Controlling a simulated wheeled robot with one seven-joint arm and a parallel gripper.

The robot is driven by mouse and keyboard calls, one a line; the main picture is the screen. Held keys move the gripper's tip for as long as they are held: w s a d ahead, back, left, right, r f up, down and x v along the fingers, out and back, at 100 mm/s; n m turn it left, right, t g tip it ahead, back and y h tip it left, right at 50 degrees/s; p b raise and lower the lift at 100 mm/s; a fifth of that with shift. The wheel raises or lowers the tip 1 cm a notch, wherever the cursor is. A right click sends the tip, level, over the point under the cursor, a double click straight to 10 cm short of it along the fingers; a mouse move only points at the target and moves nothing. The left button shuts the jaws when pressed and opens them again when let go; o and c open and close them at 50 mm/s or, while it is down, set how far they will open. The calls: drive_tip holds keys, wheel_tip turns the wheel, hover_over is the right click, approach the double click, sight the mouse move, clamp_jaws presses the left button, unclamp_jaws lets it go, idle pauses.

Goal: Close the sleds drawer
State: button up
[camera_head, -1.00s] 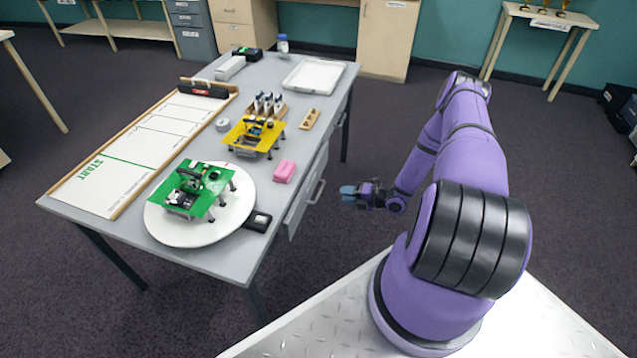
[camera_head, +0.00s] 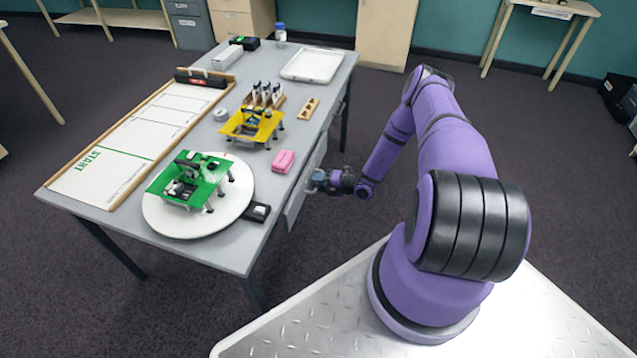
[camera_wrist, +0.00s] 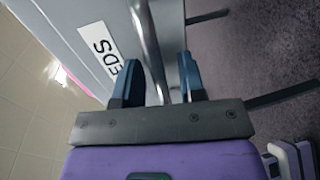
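The sleds drawer (camera_head: 296,210) is a grey front under the table's right side. In the wrist view its front (camera_wrist: 68,22) carries a white label (camera_wrist: 101,48) reading "EDS", the rest cut off. A metal bar handle (camera_wrist: 146,35) runs along it. My gripper (camera_head: 314,180) is at the drawer front, partly covering it in the head view. In the wrist view my gripper (camera_wrist: 157,78) has its two blue fingers apart, with the handle bar passing between them and a gap at the right finger. I cannot tell how far out the drawer stands.
The grey table (camera_head: 225,245) bears a white turntable (camera_head: 160,220) with a green sled, a yellow sled (camera_head: 252,125), a pink block (camera_head: 284,161) and a white tray (camera_head: 312,65). A table leg (camera_head: 253,292) stands near the front corner.

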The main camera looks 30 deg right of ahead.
sight(307, 180)
clamp_jaws()
drive_tip(key=shift+r+x, duration=0.2)
drive_tip(key=shift+x, duration=0.85)
drive_tip(key=shift+r+x, duration=0.25)
drive_tip(key=shift+x, duration=0.8)
drive_tip(key=shift+w+a, duration=0.1)
unclamp_jaws()
drive_tip(key=v, duration=1)
drive_tip(key=shift+s, duration=0.35)
